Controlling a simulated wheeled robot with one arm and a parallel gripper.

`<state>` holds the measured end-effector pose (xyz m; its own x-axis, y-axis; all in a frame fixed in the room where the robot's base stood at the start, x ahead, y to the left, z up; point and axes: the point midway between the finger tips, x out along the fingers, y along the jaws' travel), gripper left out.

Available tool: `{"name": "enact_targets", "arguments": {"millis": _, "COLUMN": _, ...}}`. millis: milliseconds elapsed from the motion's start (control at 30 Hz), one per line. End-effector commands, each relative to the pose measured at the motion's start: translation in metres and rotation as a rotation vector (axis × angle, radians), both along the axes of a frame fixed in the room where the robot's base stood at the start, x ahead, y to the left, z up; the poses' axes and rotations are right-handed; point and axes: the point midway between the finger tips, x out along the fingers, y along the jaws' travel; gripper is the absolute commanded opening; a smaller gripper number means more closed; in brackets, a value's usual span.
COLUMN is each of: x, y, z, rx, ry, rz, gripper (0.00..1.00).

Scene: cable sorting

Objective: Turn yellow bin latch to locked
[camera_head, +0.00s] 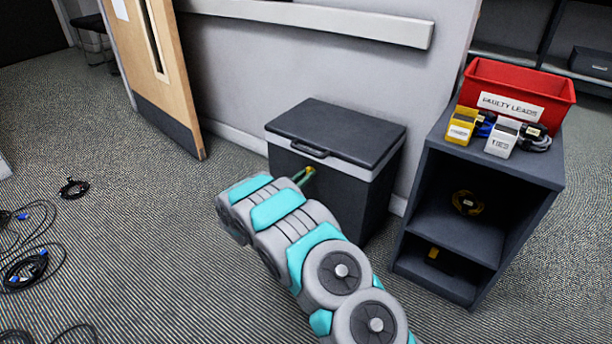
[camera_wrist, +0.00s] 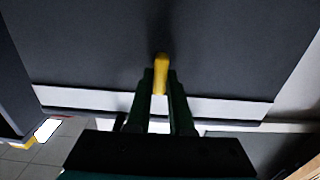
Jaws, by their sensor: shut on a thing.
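The dark grey bin (camera_head: 375,190) stands against the wall with its lid (camera_head: 340,127) down. A light band runs under the lid, and a dark handle (camera_head: 309,148) is at the front. The small yellow latch (camera_head: 311,169) is on the bin's front, mostly hidden by my gripper (camera_head: 303,175). In the wrist view the yellow latch (camera_wrist: 162,62) points lengthwise between the two dark fingers of my gripper (camera_wrist: 160,82), which is shut on it. The bin's dark front (camera_wrist: 90,50) fills most of that view. I cannot tell from the latch whether it is locked.
A dark shelf unit (camera_head: 430,166) stands close on the right, with a red labelled bin (camera_head: 515,84), a yellow device (camera_head: 463,124) and a white device (camera_head: 502,138) on top. Coiled cables (camera_head: 25,268) lie on the left floor. A wooden door (camera_head: 150,58) stands open behind.

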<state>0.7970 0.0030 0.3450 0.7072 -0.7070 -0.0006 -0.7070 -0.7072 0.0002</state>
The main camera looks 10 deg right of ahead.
Motion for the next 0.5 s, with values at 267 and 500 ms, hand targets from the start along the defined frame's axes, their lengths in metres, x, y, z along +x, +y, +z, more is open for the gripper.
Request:
{"name": "enact_targets", "arguments": {"millis": 267, "x": -0.0002, "y": 0.0001, "z": -0.0005, "rx": 0.018, "ry": -0.018, "rz": 0.0, "gripper": 0.0}}
{"name": "enact_targets", "arguments": {"millis": 500, "x": -0.0006, "y": 0.0, "z": -0.0011, "rx": 0.104, "ry": -0.104, "rz": 0.0, "gripper": 0.0}}
